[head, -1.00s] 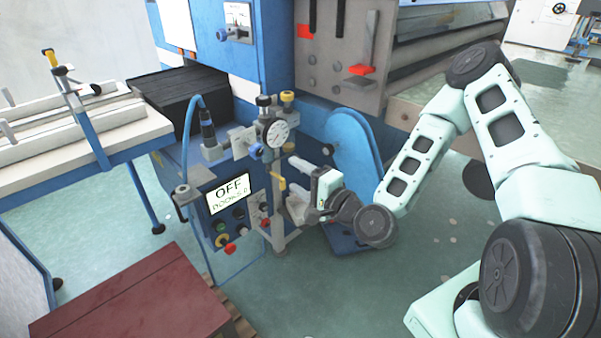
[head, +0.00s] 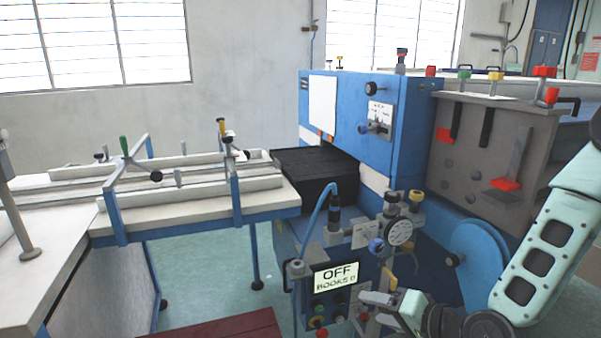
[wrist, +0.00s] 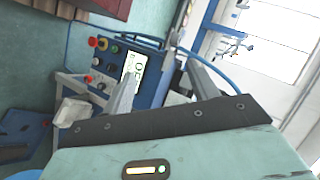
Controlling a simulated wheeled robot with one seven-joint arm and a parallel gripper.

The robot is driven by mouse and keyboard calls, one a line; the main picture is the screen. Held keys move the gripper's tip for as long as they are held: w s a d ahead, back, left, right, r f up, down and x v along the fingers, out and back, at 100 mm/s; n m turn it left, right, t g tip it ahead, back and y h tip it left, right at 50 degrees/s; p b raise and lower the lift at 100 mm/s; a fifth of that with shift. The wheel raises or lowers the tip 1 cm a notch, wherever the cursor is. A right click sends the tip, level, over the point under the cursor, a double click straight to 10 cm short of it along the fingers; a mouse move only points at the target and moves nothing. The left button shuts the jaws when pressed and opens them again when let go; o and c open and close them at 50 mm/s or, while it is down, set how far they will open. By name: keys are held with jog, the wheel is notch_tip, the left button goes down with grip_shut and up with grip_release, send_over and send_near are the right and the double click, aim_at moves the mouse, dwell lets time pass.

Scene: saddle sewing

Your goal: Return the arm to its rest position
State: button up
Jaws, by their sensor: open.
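My gripper (head: 388,297) is at the lower right in the head view, in front of the blue machine (head: 385,155) and close to its control panel. Its two grey fingers are apart and hold nothing. In the wrist view my gripper (wrist: 160,68) shows its spread fingers, with the panel's coloured knobs and display beyond. The display (head: 337,276) reads OFF and BOOKS 0. My arm is bent at the right of the head view and partly cut off by the frame's edge.
A dial gauge (head: 399,232) and a yellow-handled lever (head: 389,279) stand close to my gripper. A blue rounded guard (head: 478,262) is between the panel and my arm. A white feed table (head: 190,215) extends left. A dark red surface (head: 230,326) lies below.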

jog(key=s+a+r+n+g+h+p, duration=0.1)
jog(key=s+r+n+g+h, duration=0.3)
jog(key=s+r, duration=0.5)
jog(key=s+a+r+n+g+h+p, duration=0.1)
jog(key=s+r+n+g+h+p, duration=0.3)
jog(key=s+r+n, duration=0.4)
jog(key=s+r+g, duration=0.1)
jog(key=s, duration=0.5)
jog(key=shift+s+a+r+n+g, duration=0.2)
jog(key=shift+r+n+g, duration=0.1)
jog(key=shift+r+g, duration=0.1)
